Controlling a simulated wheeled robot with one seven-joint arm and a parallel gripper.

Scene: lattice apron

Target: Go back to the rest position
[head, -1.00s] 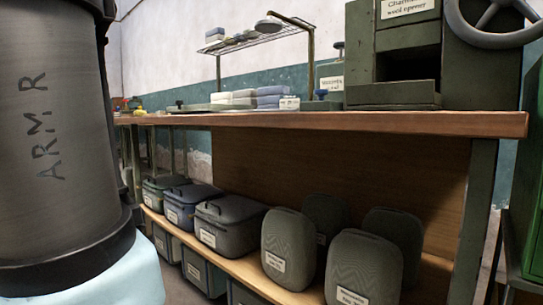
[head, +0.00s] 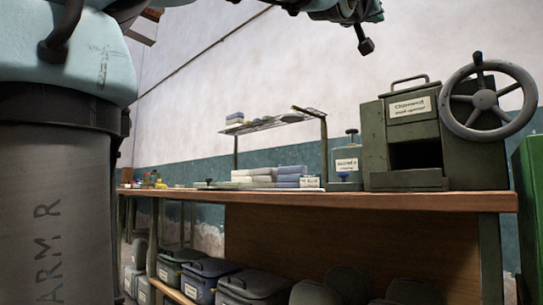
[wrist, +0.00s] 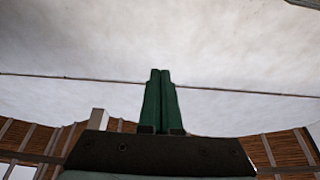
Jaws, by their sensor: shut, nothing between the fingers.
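My gripper (wrist: 160,75) shows in the wrist view with its two green fingers pressed together and nothing between them. It points toward a pale wall or ceiling surface and touches nothing there. In the head view, part of my arm hangs at the top, above the bench; the fingertips cannot be made out there.
A wooden workbench (head: 350,200) runs across the head view. On it stand a green machine with a handwheel (head: 486,100), a small labelled green box (head: 346,165), stacked cloths (head: 270,177) and a wire rack (head: 285,119). Lidded bins (head: 250,285) sit on the shelf below. A green cabinet (head: 530,210) stands at right.

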